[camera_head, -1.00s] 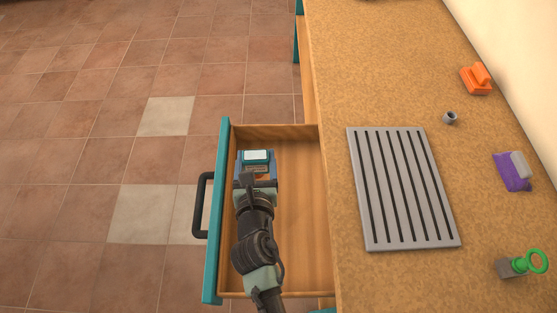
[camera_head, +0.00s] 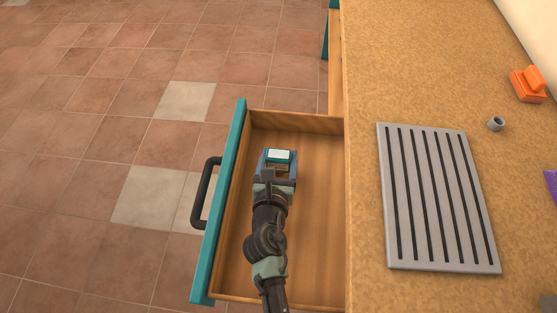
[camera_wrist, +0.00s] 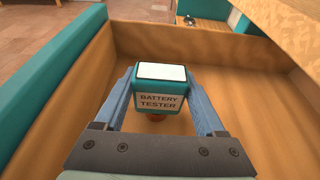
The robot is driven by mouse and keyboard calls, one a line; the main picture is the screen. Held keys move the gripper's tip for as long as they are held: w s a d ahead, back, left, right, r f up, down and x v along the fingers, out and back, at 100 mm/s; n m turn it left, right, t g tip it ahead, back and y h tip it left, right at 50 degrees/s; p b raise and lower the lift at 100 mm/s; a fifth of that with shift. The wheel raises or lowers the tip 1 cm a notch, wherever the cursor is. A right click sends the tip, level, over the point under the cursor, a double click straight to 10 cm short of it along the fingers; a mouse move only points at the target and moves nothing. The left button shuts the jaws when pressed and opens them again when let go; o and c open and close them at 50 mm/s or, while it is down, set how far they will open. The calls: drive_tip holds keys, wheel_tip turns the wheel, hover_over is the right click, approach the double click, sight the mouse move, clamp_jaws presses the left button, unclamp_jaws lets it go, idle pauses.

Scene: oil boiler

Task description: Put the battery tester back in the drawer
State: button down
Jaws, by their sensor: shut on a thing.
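The battery tester (camera_head: 279,155) is a small teal box with a white top. In the wrist view the battery tester (camera_wrist: 159,92) shows a label reading "BATTERY TESTER" and stands upright between the fingers. My gripper (camera_head: 276,163) is shut on it, and in the wrist view the blue fingers of my gripper (camera_wrist: 163,100) lie on both its sides. The open wooden drawer (camera_head: 318,200) has a teal front and a black handle. The tester is over or within the drawer, near its far end. I cannot tell whether its base touches the drawer floor.
The worktop (camera_head: 365,80) runs along the drawer's right side, with a grey slotted plate (camera_head: 437,198), a small grey ring (camera_head: 496,123) and an orange block (camera_head: 528,85) on it. Inside the drawer, the floor to the right of my arm is clear.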

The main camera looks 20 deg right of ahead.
drive_tip(key=shift+r, duration=0.1)
drive_tip(key=shift+f, duration=0.2)
unclamp_jaws()
drive_tip(key=shift+r, duration=0.2)
drive_tip(key=p+v, duration=0.1)
drive_tip(key=v, duration=1.1)
